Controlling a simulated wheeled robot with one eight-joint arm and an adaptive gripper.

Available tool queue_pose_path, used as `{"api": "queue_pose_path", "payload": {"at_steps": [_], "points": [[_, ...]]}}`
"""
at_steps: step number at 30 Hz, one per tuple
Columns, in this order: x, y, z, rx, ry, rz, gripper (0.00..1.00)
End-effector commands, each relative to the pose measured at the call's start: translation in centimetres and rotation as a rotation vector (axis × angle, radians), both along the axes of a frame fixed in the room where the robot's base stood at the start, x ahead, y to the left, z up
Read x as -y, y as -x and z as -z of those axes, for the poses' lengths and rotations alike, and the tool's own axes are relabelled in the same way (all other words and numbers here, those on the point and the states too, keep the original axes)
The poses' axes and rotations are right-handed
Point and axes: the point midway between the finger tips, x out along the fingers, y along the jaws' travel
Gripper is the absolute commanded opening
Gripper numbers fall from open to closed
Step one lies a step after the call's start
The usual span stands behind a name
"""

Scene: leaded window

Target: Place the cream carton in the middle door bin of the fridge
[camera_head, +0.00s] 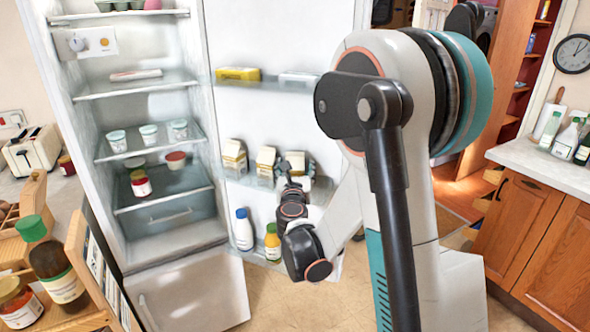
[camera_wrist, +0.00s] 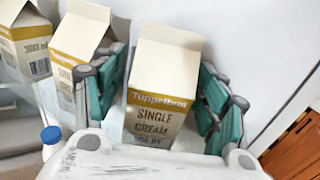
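The cream carton (camera_wrist: 158,100) is white and yellow, labelled "Single Cream", and stands between the two teal fingers of my gripper (camera_wrist: 161,92) in the wrist view. The fingers stand wide on either side of it, with narrow gaps showing beside its lower part. In the head view my gripper (camera_head: 293,165) is at the right end of the middle door bin (camera_head: 250,181) of the open fridge door; it largely hides this carton there. Two similar cartons stand in that bin to the left, a left one (camera_head: 234,158) and a nearer one (camera_head: 265,161).
The upper door bin (camera_head: 262,84) holds a yellow pack (camera_head: 238,73) and a pale pack. Fridge shelves with jars and pots are left. The door's inner wall is close behind the cartons.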

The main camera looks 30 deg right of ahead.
Motion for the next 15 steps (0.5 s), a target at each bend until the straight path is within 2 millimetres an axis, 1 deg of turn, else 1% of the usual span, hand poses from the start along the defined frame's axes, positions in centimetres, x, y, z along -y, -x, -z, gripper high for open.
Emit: {"api": "queue_pose_path", "payload": {"at_steps": [5, 8, 11, 15], "points": [[0.0, 0.0, -0.1, 0.0, 0.0, 0.0, 0.66], [0.0, 0.0, -0.4, 0.0, 0.0, 0.0, 0.66], [-0.7, 1.1, -0.4, 0.0, 0.0, -0.002, 0.66], [-2.0, 3.5, -0.4, 0.0, 0.0, -0.002, 0.66]]}}
